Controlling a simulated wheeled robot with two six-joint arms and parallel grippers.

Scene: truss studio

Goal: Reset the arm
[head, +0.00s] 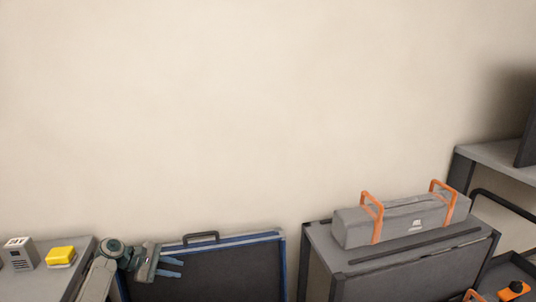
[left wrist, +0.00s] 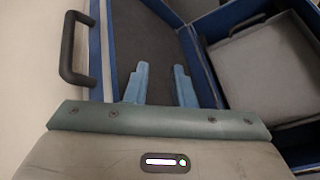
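My left gripper (head: 172,267) comes in from the lower left in the head view, in front of a dark case panel with a blue rim (head: 235,265). In the left wrist view its two blue fingers (left wrist: 161,85) stand apart with nothing between them. The dark panel and its black handle (left wrist: 72,48) lie beyond the fingers. I cannot tell whether the gripper touches the panel. My right gripper is in neither view.
A grey bag with orange handles (head: 405,222) lies on a grey cabinet (head: 318,238) at the right. A yellow block (head: 61,255) and a grey box (head: 19,254) stand on a grey surface at the left. An orange-and-black item (head: 514,290) is at the lower right. The wall above is bare.

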